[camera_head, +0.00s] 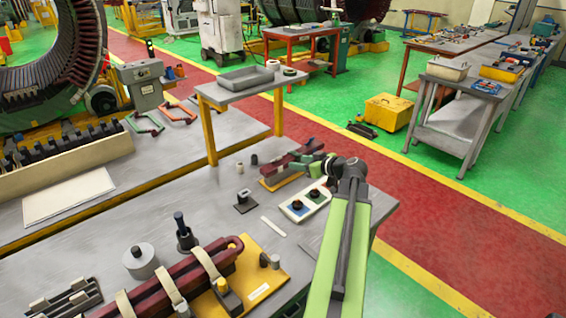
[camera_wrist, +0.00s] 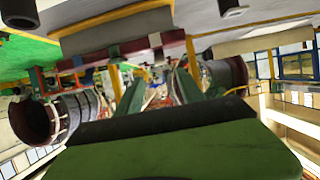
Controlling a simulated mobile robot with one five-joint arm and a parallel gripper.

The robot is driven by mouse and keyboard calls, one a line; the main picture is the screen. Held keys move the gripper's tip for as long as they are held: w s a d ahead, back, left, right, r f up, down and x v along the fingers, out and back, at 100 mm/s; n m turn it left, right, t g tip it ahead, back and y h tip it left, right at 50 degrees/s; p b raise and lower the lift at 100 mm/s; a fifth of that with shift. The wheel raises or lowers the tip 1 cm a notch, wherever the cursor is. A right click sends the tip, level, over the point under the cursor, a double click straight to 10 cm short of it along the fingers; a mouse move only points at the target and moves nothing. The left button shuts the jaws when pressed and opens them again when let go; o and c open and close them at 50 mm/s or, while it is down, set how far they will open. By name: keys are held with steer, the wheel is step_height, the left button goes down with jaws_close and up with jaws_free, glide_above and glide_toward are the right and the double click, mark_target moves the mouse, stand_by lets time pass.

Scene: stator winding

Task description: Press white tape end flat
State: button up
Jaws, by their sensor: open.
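A long dark red coil bar (camera_head: 185,282) lies in the yellow fixture (camera_head: 268,262) at the front left of the bench. Pale white tape bands (camera_head: 203,262) wrap around it. A shorter dark red piece (camera_head: 290,163) rests on a yellow plate (camera_head: 270,184) farther back. My gripper (camera_head: 314,167) is close beside that shorter piece. In the wrist view, my gripper (camera_wrist: 157,90) is open, with nothing seen between its fingers. A dark red bar (camera_wrist: 90,62) with a pale band (camera_wrist: 155,40) crosses beyond the fingertips. I cannot make out a loose tape end.
A thin white strip (camera_head: 273,226) lies flat on the bench. A pale tray with dark round parts (camera_head: 296,205) sits below my gripper. A grey spool (camera_head: 140,261) and dark post (camera_head: 184,232) stand near the long coil. A raised grey shelf (camera_head: 247,82) stands behind.

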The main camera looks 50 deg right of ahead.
steer(key=b+x, duration=0.4)
steer(key=x, duration=0.8)
steer(key=shift+w+f, duration=0.1)
steer(key=shift+w, duration=0.25)
jaws_close()
